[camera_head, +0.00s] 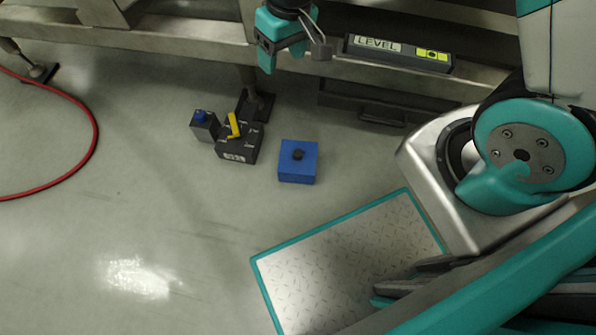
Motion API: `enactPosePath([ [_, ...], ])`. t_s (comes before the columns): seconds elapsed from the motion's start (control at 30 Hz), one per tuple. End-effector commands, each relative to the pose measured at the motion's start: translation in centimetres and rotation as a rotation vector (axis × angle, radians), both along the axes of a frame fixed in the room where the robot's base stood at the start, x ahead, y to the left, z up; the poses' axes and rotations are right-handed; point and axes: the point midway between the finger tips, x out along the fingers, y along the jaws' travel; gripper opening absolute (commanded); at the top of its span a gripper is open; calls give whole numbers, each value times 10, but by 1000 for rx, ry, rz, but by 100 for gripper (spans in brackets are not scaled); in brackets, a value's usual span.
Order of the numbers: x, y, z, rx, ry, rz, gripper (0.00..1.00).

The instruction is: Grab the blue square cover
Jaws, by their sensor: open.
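The blue square cover (298,161) lies on the grey floor near the middle of the view. It has a small dark knob on top. My gripper (294,50) shows at the top edge, with teal and grey parts, above the cover in the picture and clear of it. It is open, and I see nothing held in it. The wrist above it is cut off by the picture's edge.
A dark block with a yellow handle (234,126) and a blue-knobbed box (204,124) stand left of the cover. A metal frame with a "LEVEL" bar (398,54) runs behind. A red hose (95,130) lies at left. Floor in front is clear.

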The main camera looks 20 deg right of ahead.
Motion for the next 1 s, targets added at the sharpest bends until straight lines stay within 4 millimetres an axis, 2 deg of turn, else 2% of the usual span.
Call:
enactPosePath([
  [0.03,4,-3,-65,-21,12,-10,65],
  [0.1,10,-8,-119,-50,13,-24,65],
  [0.2,16,-15,-188,-89,14,-38,65],
  [0.3,18,-22,-242,-120,14,-46,65],
  [0.4,18,-28,-279,-143,14,-50,65],
  [0.67,18,-33,-323,-163,13,-54,65],
  [1.0,18,-33,-400,-162,12,-54,65],
])
